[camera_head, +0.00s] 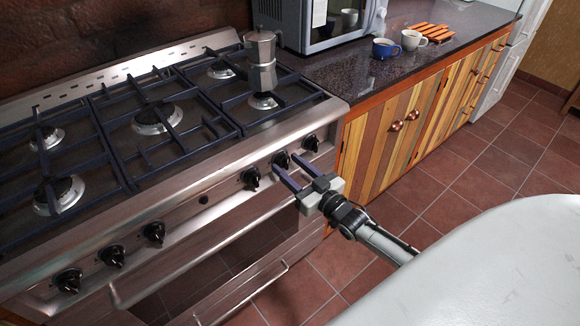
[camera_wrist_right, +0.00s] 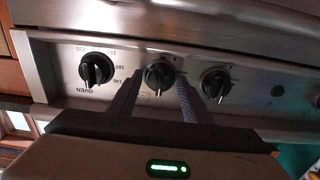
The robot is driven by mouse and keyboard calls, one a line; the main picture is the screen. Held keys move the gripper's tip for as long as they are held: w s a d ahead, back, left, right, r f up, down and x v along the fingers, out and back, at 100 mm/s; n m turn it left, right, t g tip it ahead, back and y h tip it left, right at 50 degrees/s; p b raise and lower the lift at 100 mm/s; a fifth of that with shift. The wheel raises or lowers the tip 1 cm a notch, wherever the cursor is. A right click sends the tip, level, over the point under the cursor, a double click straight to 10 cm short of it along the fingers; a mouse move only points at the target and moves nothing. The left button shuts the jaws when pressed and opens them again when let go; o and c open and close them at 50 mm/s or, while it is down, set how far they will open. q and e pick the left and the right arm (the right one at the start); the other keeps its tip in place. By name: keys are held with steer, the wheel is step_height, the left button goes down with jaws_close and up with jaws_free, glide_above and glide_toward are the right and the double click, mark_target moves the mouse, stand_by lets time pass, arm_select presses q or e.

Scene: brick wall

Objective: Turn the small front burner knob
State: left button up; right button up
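A row of black knobs runs along the stove's steel front panel. My right gripper (camera_head: 287,168) is open at the knob (camera_head: 281,159) second from the right end. In the right wrist view this middle knob (camera_wrist_right: 159,75) shows between the two spread fingertips of the gripper (camera_wrist_right: 158,90), with gaps at its sides. I cannot tell whether a finger touches it. A knob marked OVEN (camera_wrist_right: 97,68) is to its left there and another black knob (camera_wrist_right: 215,82) to its right. No label shows which knob is the small front burner's. My left gripper is not in view.
The stove top (camera_head: 150,118) has dark grates and several burners, with a moka pot (camera_head: 262,62) at the back right. An oven handle bar (camera_head: 240,300) is below the panel. The counter holds a microwave (camera_head: 335,25), a blue mug (camera_head: 385,48) and a white mug (camera_head: 414,40).

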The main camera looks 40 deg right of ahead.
steer(key=shift+o, duration=0.4)
steer(key=s, duration=1)
steer(key=shift+s+d, duration=0.15)
steer(key=shift+d, duration=0.3)
steer(key=shift+a, duration=0.1)
steer(key=s+a+f+g, duration=0.4)
steer(key=s+a+f, duration=0.2)
steer(key=s+a, duration=0.3)
steer(key=s+a+f+n+g+y, duration=0.1)
steer(key=s+a+f+g, duration=0.4)
steer(key=s+a, duration=0.4)
steer(key=shift+a+f+g, duration=0.3)
steer(key=shift+a+f, duration=0.25)
steer(key=shift+f, duration=0.15)
